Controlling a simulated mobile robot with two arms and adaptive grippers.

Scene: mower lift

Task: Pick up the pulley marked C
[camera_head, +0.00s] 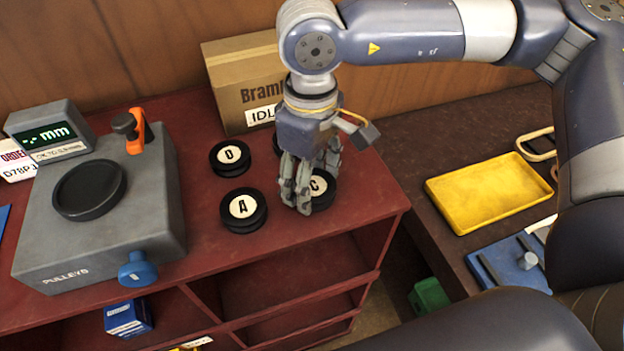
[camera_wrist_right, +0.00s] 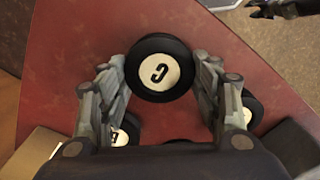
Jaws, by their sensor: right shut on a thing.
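The pulley marked C (camera_head: 323,184) is a black grooved disc with a white label, near the right end of the red bench top. My right gripper (camera_head: 305,203) reaches down over it from above and partly hides it in the head view. In the right wrist view the C pulley (camera_wrist_right: 158,68) sits between the fingertips of my right gripper (camera_wrist_right: 160,75), which is shut on its sides. I cannot tell any gap between pulley and bench top. Pulleys marked D (camera_head: 230,157) and A (camera_head: 243,210) stand to its left. Another pulley behind the gripper is mostly hidden.
A cardboard box (camera_head: 240,85) stands behind the pulleys against the wooden wall. A grey gauge device (camera_head: 100,225) with a display stands at left. A yellow tray (camera_head: 487,190) lies on the dark bench at right. A gap separates the two benches.

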